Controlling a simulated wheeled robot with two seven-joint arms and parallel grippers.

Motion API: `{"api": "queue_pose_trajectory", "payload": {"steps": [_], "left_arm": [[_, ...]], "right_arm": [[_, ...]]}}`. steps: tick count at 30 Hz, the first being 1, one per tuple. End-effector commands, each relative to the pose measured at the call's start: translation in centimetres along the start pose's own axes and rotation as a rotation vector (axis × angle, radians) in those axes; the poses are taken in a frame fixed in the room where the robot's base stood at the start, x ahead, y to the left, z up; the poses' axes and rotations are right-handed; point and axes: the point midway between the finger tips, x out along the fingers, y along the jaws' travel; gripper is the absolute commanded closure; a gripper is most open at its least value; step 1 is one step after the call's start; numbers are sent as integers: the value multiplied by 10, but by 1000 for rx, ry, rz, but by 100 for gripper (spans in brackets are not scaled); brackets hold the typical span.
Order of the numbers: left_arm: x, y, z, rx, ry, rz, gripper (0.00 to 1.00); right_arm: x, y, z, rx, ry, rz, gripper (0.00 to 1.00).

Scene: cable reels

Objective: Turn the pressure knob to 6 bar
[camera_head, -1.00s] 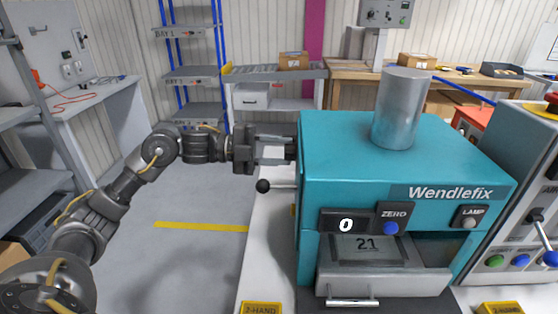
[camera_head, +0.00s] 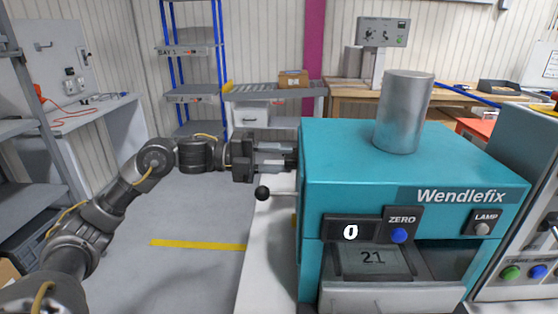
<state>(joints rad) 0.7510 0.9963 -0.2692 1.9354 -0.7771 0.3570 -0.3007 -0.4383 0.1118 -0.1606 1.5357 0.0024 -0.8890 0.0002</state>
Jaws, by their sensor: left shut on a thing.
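My left gripper (camera_head: 290,159) is at the left side of the teal Wendlefix machine (camera_head: 400,180). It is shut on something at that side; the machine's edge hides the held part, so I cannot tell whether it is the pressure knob. No pressure scale shows. My right gripper is not in view.
A lever with a black ball (camera_head: 262,193) sticks out just below my left gripper. A metal cylinder (camera_head: 404,112) stands on the machine. A grey panel with coloured buttons (camera_head: 510,272) is at the right. The floor at the left is open.

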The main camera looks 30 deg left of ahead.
Motion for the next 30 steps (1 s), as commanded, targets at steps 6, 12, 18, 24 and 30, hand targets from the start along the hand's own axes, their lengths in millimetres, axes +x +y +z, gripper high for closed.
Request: {"api": "queue_pose_trajectory", "payload": {"steps": [6,12,18,24,30], "left_arm": [[0,1,0,-2,0,2,58],[0,0,0,-2,0,1,42],[0,0,0,-1,0,1,42],[-21,3,1,-1,-4,3,42],[-61,4,1,-2,-5,6,42]], "right_arm": [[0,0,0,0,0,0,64],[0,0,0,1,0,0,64],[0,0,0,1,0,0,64],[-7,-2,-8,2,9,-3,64],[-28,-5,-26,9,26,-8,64]]}}
